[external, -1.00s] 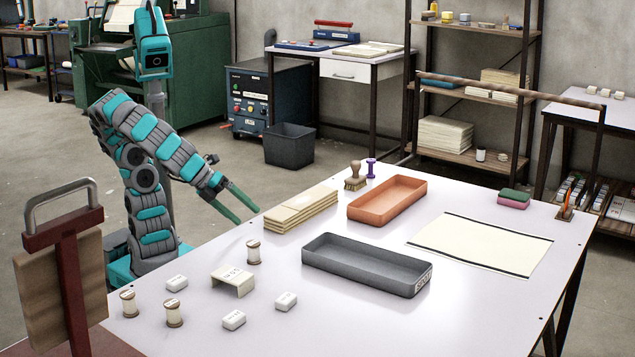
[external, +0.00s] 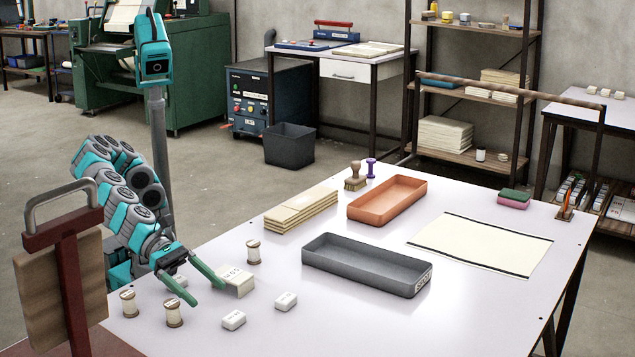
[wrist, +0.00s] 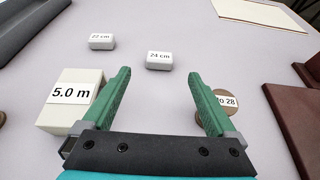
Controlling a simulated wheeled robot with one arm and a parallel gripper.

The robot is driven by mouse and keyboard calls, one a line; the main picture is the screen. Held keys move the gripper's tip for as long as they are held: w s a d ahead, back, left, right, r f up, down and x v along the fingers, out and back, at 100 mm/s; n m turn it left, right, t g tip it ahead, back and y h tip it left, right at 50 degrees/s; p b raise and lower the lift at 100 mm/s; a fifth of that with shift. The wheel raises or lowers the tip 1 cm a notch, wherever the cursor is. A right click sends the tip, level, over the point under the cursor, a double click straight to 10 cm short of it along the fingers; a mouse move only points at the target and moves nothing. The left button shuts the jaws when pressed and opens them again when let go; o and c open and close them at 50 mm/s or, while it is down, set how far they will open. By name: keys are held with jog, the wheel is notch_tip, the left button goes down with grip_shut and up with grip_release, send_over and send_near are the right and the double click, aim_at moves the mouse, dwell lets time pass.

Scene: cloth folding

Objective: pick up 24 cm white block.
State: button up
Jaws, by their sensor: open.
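The 24 cm white block (wrist: 159,62) lies on the table straight ahead of my gripper (wrist: 159,74) in the wrist view, beyond its fingertips and apart from them. It appears to be the small white block (external: 234,320) near the front edge in the external view, where its label is too small to read. My gripper (external: 207,298) is open and empty, its two green fingers spread over the table to the left of that block. A similar block marked 22 cm (wrist: 101,42) lies farther off to the left in the wrist view.
A larger block marked 5.0 m (wrist: 88,112) is close by my left finger. A thread spool (wrist: 232,102) is close by the right finger. A grey tray (external: 366,278) stands farther right.

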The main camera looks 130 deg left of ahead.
aim_at(232, 315)
jog(key=shift+x, duration=4.1)
grip_shut()
jog(key=shift+r, duration=0.1)
